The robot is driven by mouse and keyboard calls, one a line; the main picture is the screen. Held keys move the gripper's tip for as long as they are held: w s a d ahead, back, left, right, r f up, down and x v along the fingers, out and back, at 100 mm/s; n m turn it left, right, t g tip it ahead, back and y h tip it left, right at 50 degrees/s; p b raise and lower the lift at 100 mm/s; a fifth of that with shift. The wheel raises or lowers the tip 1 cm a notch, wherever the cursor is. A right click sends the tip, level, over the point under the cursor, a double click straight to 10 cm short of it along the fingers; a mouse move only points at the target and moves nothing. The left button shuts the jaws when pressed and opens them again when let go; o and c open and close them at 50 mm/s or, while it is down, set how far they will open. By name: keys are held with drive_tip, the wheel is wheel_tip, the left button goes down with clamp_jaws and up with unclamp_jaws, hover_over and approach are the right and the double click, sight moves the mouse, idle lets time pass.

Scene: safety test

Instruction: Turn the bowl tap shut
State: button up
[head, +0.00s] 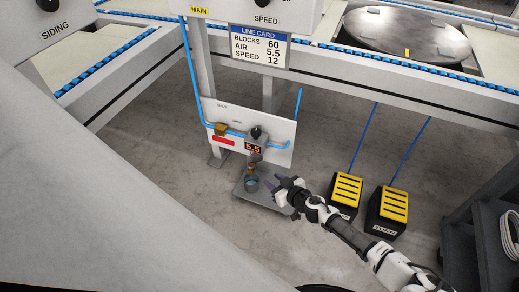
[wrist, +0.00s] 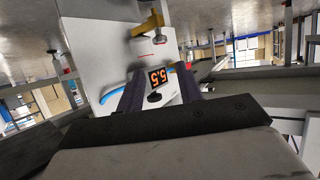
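A small brass tap (head: 251,168) hangs under the bowl (head: 255,157) of the air regulator with the 5.5 display (head: 254,147), on a white panel. A small blue-grey cup (head: 251,184) stands below the tap. My gripper (head: 277,186) is low, just right of the cup and apart from the tap. In the tilted, upside-down wrist view, my gripper (wrist: 158,92) has its dark fingers spread, with the display (wrist: 157,78) and black knob (wrist: 153,98) seen between them. A yellow-brass part (wrist: 147,26) shows beyond; I cannot tell if it is the tap.
A brass valve (head: 220,129) and red label (head: 224,141) are on the panel's left. Blue hose (head: 236,132) crosses the panel. The cup stands on a grey plate (head: 270,200). Two yellow-topped pedals (head: 346,190) stand right of my gripper. A conveyor frame (head: 330,82) runs above.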

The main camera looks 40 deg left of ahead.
drive_tip(key=b+x, duration=0.5)
drive_tip(key=x, duration=0.8)
drive_tip(key=shift+a+b, duration=0.35)
drive_tip(key=shift+w, duration=0.1)
drive_tip(key=shift+c, duration=0.4)
